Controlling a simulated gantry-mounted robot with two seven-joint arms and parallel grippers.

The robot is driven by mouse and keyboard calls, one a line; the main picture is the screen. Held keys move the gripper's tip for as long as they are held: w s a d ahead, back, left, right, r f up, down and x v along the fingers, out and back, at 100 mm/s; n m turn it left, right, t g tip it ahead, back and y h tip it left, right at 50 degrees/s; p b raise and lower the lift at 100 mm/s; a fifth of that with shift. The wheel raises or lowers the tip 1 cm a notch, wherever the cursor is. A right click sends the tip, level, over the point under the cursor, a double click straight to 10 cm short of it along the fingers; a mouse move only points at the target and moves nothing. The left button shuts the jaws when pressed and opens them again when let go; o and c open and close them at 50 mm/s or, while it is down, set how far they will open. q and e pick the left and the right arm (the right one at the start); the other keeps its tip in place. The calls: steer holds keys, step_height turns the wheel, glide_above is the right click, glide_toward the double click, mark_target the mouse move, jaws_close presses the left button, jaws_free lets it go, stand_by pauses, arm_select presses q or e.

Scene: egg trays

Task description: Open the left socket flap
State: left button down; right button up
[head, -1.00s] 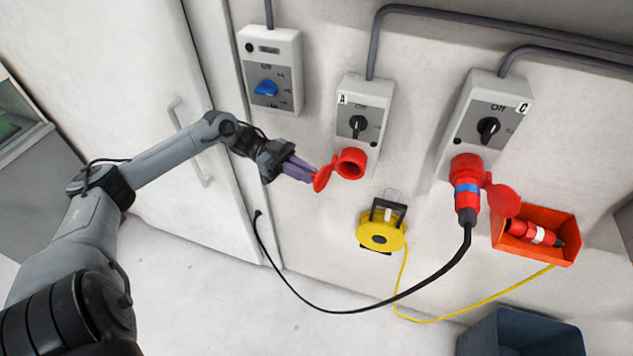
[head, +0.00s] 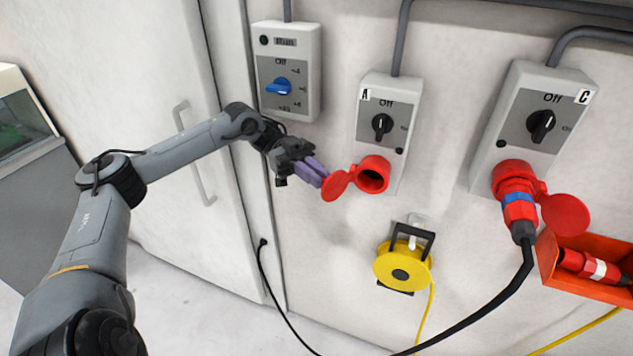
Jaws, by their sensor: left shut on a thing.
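The left socket (head: 373,175) is a red round outlet at the bottom of the grey switch box marked A (head: 383,115). Its red flap (head: 336,186) stands swung out to the left, and the dark socket opening shows. My left gripper (head: 322,177) comes in from the left, its purple fingers shut on the flap's left edge. The fingers' exact hold is partly hidden at this angle. My right gripper is not in view.
Box C (head: 532,120) on the right holds a red plug (head: 519,208) with a black cable; its red flap (head: 565,214) hangs open beside it. A yellow reel (head: 402,265) hangs below box A. An orange bin (head: 590,270) holds another red plug. A blue-knob box (head: 287,75) is upper left.

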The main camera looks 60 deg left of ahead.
arm_select(q)
steer(key=shift+r, duration=0.1)
steer(key=c, duration=1.2)
jaws_free()
steer(key=shift+o, duration=0.2)
